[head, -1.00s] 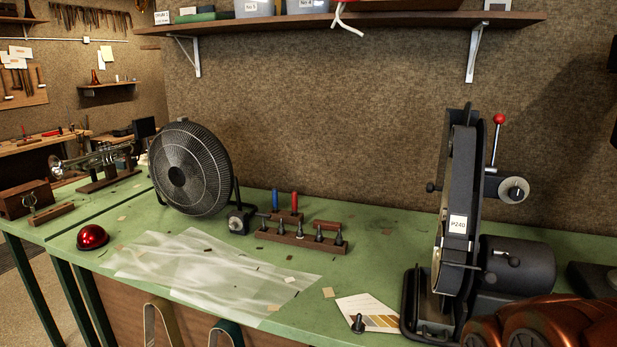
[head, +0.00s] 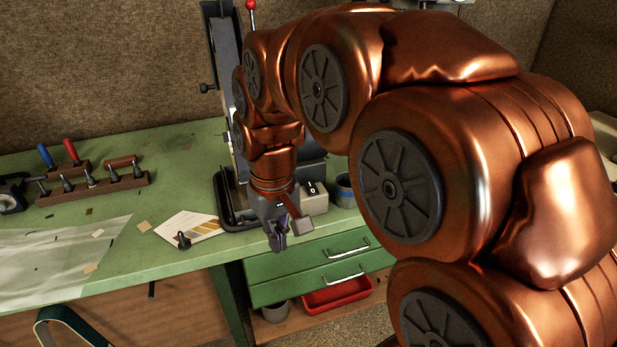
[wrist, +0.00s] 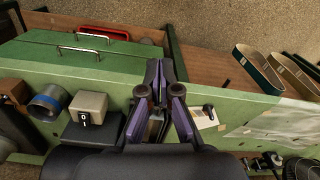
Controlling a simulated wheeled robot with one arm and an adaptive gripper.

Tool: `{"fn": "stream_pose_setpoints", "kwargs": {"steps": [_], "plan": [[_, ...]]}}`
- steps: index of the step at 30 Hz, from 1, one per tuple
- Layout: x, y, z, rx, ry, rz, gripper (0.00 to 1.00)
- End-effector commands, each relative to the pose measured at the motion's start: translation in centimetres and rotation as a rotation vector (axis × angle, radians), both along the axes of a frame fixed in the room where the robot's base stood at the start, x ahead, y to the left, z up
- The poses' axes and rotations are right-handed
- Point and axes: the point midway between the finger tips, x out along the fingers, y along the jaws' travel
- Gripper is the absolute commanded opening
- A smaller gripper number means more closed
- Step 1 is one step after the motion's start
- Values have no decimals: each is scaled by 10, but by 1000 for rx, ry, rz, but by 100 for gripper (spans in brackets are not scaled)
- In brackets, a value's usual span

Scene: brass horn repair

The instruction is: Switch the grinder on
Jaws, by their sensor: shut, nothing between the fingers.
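The grinder (head: 222,70) is a tall dark belt machine at the back of the green bench, largely hidden behind my arm in the head view. A pale switch box (head: 314,197) with a dark rocker marked 0 stands at its right, near the bench front. The wrist view shows the box (wrist: 85,108) left of my fingers, its black rocker (wrist: 84,120) facing the camera. My gripper (head: 279,243) points down by the bench's front edge, left of the box and apart from it. In the wrist view its fingers (wrist: 161,68) are shut and empty.
A blue-banded cup (head: 345,190) stands right of the box. A colour card (head: 190,228) with a small dark knob-like piece (head: 183,240) lies left of the grinder. Green drawers (head: 310,262) with handles are below the bench edge, above a red bin (head: 338,294).

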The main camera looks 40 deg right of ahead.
Motion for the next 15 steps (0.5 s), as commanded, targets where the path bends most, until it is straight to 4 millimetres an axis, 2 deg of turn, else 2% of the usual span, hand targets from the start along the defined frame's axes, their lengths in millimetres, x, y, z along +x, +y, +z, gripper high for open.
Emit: {"fn": "stream_pose_setpoints", "kwargs": {"steps": [1,6,15], "plan": [[14,-10,5,-1,-12,-16,0],[53,-44,22,-6,-57,-58,0],[109,-116,47,-27,-128,-139,0]]}}
